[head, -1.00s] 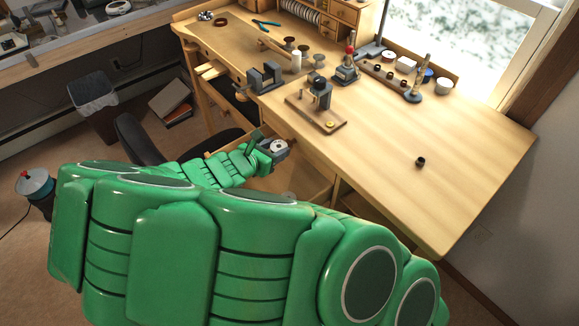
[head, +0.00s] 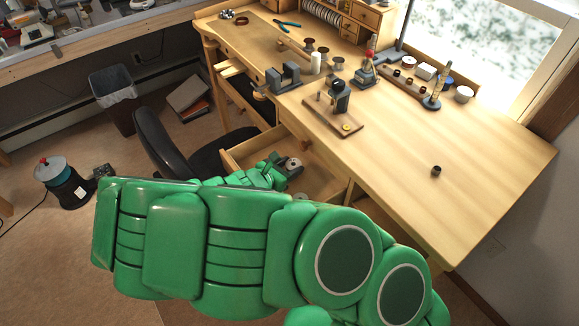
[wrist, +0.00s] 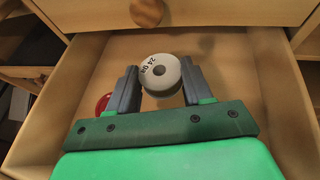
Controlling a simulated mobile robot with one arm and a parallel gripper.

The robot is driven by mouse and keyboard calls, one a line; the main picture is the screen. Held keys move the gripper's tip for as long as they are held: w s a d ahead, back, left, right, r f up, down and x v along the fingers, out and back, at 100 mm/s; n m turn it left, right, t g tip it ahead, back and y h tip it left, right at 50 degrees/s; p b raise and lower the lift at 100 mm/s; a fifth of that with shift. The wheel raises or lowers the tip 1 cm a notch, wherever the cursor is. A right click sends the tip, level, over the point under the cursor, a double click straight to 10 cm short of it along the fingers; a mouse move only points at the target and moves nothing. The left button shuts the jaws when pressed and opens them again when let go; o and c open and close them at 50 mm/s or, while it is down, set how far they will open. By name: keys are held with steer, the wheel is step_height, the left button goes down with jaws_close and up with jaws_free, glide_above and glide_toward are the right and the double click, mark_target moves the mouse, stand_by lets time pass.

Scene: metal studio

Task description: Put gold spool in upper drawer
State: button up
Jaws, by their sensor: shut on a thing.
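My gripper (wrist: 156,88) is shut on a spool (wrist: 160,73) whose pale round end is marked "24 GA" and has a dark centre; its winding colour is hard to see. In the wrist view both fingers hold it over an open wooden drawer (wrist: 215,60). A drawer front with a round wooden knob (wrist: 147,12) is just above and behind the open drawer. In the head view the spool (head: 293,163) and gripper are over the open drawer (head: 238,158), beneath the desk. My green arm hides much of the drawer's near part.
A red round thing (wrist: 103,102) shows inside the drawer, left of the left finger. The desk (head: 400,170) holds a vise (head: 284,78), a small press on a board (head: 338,98) and more spools. A chair (head: 160,140) stands left of the drawer.

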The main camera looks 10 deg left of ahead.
steer(key=shift+f, duration=0.65)
steer(key=o, duration=1)
steer(key=shift+r, duration=0.1)
steer(key=shift+r, duration=0.55)
steer(key=shift+v, duration=6)
steer(key=shift+f, duration=0.1)
